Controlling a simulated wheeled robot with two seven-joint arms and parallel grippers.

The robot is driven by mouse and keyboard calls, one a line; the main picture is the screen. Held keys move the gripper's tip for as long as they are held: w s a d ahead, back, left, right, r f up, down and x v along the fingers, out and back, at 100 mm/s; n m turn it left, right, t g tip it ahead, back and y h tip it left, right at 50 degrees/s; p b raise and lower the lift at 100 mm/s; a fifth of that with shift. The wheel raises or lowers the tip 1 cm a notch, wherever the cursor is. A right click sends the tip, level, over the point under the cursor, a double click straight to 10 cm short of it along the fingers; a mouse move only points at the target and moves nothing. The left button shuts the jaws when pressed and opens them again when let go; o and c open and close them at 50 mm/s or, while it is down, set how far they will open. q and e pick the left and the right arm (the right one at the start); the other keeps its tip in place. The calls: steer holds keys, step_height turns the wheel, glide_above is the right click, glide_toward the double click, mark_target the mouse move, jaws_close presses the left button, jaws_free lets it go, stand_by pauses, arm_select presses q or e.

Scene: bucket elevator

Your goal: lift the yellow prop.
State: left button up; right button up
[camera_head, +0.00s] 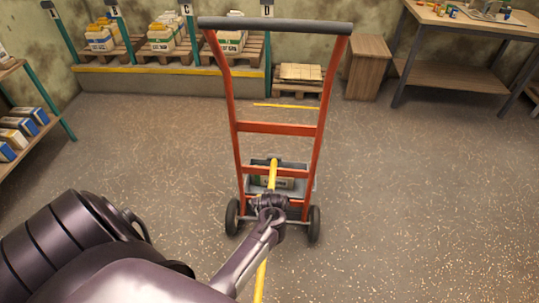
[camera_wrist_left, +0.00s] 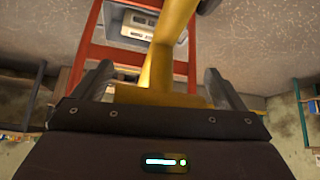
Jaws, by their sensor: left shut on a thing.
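The yellow prop (camera_head: 260,279) is a long thin yellow bar at the red hand truck in the head view. Its upper part shows in front of the grey box, and its lower end runs out of the bottom of the picture. My left gripper (camera_head: 269,204) is shut on the prop near the truck's wheels and hides a stretch of it. In the left wrist view the prop (camera_wrist_left: 166,70) stands between the two dark fingers, with a wider yellow part at the palm. My right gripper is not in view.
The red hand truck (camera_head: 278,128) stands upright, with a grey box (camera_head: 308,184) low behind its frame. Pallets of containers (camera_head: 165,36) line the back wall. A shelf (camera_head: 35,140) stands left and a workbench (camera_head: 455,77) back right. The floor on the right is clear.

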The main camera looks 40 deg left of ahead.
arm_select(q)
step_height(320, 180, up, 7)
steer(key=w+a+g+h+p, duration=0.1)
steer(key=g+p, duration=0.1)
steer(key=p, duration=0.4)
steer(key=shift+w+p, duration=0.4)
steer(key=shift+w+a+r+p, duration=0.15)
steer(key=shift+w+r+p, duration=0.15)
steer(key=shift+r+p, duration=0.45)
steer(key=shift+w+a, duration=0.15)
steer(key=shift+w+r, duration=0.1)
steer(key=shift+r, duration=0.05)
steer(key=o, duration=1.1)
steer(key=shift+a, duration=0.1)
steer(key=shift+c, duration=0.2)
steer(key=shift+s, duration=0.2)
steer(key=p+v, duration=0.2)
steer(key=v, duration=0.5)
steer(key=shift+r, duration=0.45)
